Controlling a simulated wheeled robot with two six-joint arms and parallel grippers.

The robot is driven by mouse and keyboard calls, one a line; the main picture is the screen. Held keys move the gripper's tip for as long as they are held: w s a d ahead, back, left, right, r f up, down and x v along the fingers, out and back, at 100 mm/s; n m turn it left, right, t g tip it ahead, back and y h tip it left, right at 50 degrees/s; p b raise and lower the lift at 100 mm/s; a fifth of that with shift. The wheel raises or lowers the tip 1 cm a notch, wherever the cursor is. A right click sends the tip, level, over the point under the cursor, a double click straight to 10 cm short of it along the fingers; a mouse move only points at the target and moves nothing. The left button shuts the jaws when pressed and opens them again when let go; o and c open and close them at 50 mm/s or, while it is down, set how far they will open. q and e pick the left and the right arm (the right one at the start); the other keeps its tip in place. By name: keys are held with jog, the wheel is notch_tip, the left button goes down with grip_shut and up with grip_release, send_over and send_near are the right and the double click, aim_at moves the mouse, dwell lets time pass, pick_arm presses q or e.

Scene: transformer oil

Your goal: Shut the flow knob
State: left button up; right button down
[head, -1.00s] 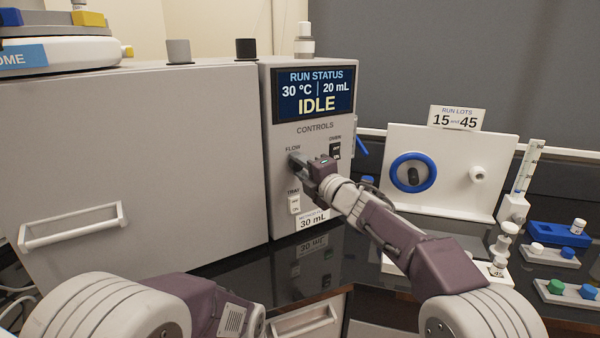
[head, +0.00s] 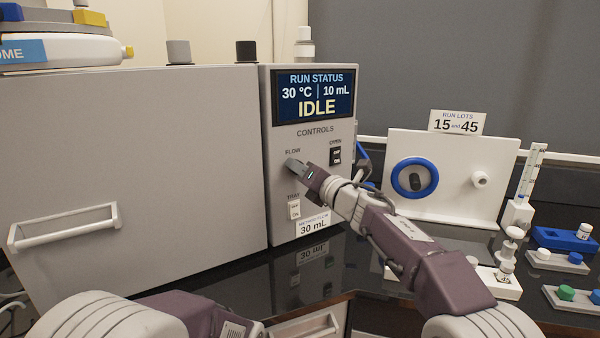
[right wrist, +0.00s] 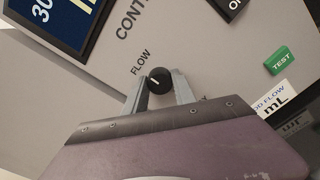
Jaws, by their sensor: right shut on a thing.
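The black flow knob (right wrist: 159,80) sits under the FLOW label on the grey control panel (head: 312,225). My right gripper (head: 293,165) reaches it from the right and is shut on it, with one finger on each side in the right wrist view (right wrist: 160,92). In the head view the fingers hide the knob. The white mark on the knob shows in the wrist view. The screen (head: 314,95) reads 30 °C, 10 mL and IDLE. My left arm shows at the bottom left, but its gripper is out of view.
An OVEN switch (head: 336,155) is above right of the knob, and a TRAY switch (head: 294,209) is below it. A METHOD FLOW 30 mL label (head: 313,226) is at the panel's bottom. A white board with a blue ring (head: 414,178) stands at right.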

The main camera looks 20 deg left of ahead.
jog(key=shift+f, duration=0.3)
jog(key=c, duration=1.1)
grip_release()
jog(key=shift+o, duration=0.4)
jog(key=shift+r, duration=0.15)
jog(key=b+v, duration=0.3)
jog(key=v, duration=0.6)
